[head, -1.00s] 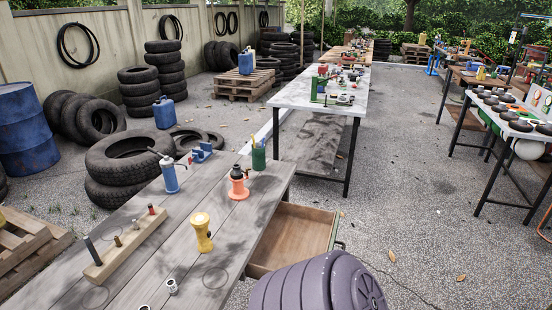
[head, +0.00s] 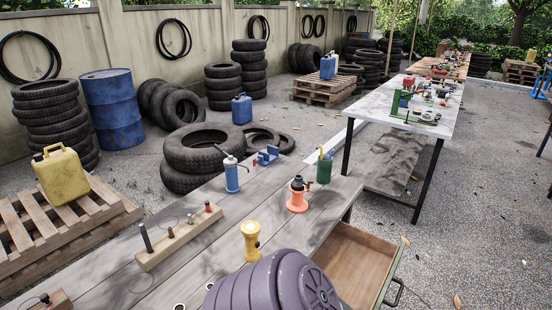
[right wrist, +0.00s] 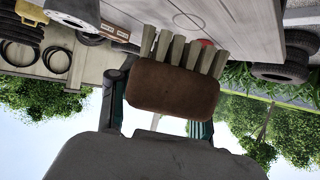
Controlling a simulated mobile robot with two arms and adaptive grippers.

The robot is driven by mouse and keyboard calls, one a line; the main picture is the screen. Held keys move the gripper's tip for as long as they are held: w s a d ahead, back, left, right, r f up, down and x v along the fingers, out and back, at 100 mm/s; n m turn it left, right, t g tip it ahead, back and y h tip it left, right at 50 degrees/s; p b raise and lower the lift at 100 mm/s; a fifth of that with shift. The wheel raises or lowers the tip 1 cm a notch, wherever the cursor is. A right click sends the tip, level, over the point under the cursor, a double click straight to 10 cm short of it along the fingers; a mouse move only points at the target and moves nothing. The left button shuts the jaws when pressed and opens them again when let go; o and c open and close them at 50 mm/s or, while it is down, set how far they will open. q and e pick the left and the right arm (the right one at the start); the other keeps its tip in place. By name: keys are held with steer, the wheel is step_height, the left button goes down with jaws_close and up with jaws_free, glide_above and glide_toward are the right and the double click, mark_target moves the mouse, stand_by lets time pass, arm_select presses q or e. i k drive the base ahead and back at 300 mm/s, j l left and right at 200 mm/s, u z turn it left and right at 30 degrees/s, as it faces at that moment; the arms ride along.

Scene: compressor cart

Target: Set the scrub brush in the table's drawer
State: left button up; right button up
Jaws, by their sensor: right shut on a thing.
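The scrub brush (right wrist: 172,92) has a brown block with a row of pale bristle tufts. In the right wrist view my right gripper (right wrist: 158,103) is shut on its block, with the bristles pointing to the top of the picture. The table (head: 128,284) is of grey wooden planks, at the lower middle of the head view. Its drawer (head: 352,262) is pulled open at the right side, and the visible inside is bare wood. A purple-grey part of my arm hides the drawer's near corner. The brush and both grippers are out of the head view.
On the table stand a yellow flashlight-like thing (head: 251,241), an orange-based jack (head: 297,195), a blue bottle (head: 231,176), a green cup (head: 324,168) and a wooden block with pegs (head: 180,237). A white-topped table (head: 392,123) stands behind.

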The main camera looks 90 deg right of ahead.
mark_target(337, 290)
steer(key=k+l+u, duration=0.35)
steer(key=k+l, duration=0.25)
steer(key=l, duration=0.35)
steer(key=k+l+u, duration=0.35)
steer(key=k+l, duration=1.8)
steer(key=l+u, duration=0.05)
steer(key=l, duration=0.05)
